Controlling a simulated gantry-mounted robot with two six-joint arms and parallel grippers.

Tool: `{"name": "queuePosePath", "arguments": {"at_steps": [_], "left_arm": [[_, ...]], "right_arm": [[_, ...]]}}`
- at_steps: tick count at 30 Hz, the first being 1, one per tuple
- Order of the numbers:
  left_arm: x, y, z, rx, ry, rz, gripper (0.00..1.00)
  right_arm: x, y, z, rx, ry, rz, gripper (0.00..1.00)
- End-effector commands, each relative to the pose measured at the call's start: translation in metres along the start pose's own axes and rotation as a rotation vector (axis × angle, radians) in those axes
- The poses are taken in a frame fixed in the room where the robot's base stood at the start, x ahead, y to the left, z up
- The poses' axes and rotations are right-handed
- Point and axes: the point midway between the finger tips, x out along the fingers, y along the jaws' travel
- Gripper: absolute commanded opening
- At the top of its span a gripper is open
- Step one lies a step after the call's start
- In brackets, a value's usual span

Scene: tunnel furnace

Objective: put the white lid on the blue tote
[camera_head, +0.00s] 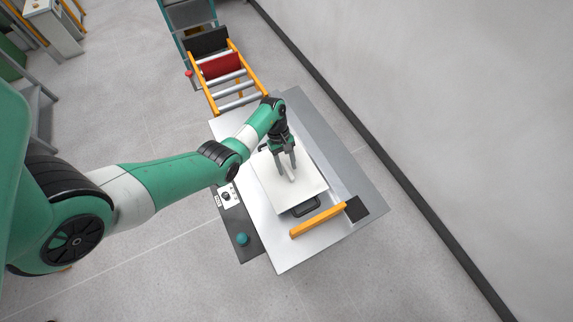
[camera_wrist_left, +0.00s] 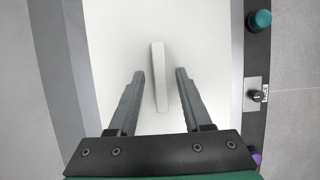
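The white lid (camera_head: 310,187) lies flat over the metal table, with a narrow raised bar handle on its top. The handle (camera_wrist_left: 160,95) also shows in the left wrist view, between my fingers. My left gripper (camera_head: 288,166) points down over the lid. Its two fingers are open, one on each side of the handle, with a gap on both sides; it also shows in the left wrist view (camera_wrist_left: 160,73). No blue tote can be made out. A dark handle-like part (camera_head: 305,208) shows at the lid's near edge; I cannot tell what it belongs to. My right gripper is not in view.
An orange bar (camera_head: 318,220) and a black pad (camera_head: 357,209) are at the table's near end. A control panel with a teal button (camera_head: 242,239) runs along its left side. A roller conveyor with a red roller (camera_head: 221,65) adjoins the far end.

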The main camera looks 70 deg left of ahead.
Motion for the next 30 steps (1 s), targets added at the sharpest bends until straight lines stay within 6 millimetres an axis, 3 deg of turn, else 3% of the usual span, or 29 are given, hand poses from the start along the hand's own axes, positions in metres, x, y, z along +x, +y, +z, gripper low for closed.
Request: {"name": "queuePosePath", "arguments": {"at_steps": [8,11,22,30], "left_arm": [[-0.009,0.000,0.004,0.000,0.000,0.000,0.49],[-0.024,0.001,0.005,0.000,0.002,0.003,0.49],[-0.112,0.001,0.004,0.000,0.002,0.004,0.49],[-0.132,0.000,0.004,0.000,0.000,0.000,0.49]], "right_arm": [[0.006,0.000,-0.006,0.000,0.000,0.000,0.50],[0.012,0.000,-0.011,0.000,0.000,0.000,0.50],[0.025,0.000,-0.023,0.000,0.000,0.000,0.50],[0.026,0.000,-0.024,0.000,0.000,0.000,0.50]]}}
